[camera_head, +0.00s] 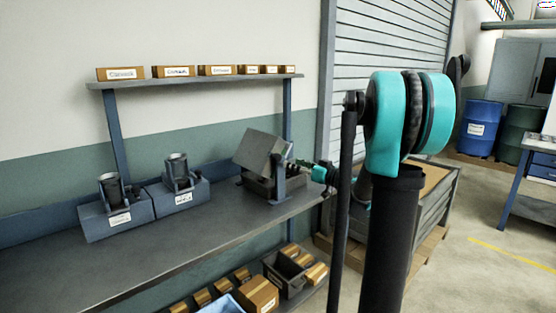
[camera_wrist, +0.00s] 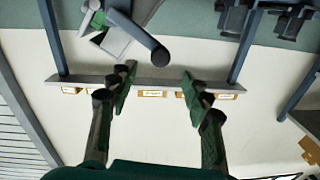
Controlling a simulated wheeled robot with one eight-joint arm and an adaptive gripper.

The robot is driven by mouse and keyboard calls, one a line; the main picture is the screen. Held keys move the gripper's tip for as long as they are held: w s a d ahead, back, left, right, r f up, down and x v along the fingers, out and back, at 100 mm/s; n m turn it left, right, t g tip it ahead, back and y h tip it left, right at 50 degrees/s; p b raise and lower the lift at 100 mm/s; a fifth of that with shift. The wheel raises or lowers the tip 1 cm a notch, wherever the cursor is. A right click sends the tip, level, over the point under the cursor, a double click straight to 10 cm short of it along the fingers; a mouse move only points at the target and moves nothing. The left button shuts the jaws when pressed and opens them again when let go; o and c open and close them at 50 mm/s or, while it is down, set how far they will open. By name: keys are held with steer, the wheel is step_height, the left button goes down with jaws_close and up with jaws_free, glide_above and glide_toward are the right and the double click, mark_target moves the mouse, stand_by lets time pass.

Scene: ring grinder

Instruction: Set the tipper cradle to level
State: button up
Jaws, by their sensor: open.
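The tipper cradle (camera_head: 258,155) is a grey box-like piece at the right end of the workbench. It is clearly tilted in its dark stand (camera_head: 279,183). My gripper (camera_head: 303,164) is close to the cradle's right side; its fingers are small and partly hidden there. In the wrist view my gripper (camera_wrist: 158,74) is open, with nothing between its green-padded fingers. A dark bar with a rounded end (camera_wrist: 158,55), probably the cradle's handle, reaches to just beyond the fingertips. A grey plate (camera_wrist: 116,42), likely part of the cradle, lies beside it. I cannot tell whether anything touches.
Two blue-grey fixtures with upright cylinders (camera_head: 117,208) (camera_head: 180,186) stand left on the workbench (camera_head: 200,235). A shelf (camera_head: 195,81) with several small boxes runs above. Boxes and bins (camera_head: 257,295) sit below. A wooden-topped crate (camera_head: 432,180) stands behind my arm.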

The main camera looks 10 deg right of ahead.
mark_target(280, 159)
steer(key=x, duration=0.9)
steer(key=shift+w+a, duration=0.15)
steer(key=shift+a, duration=0.05)
jaws_close()
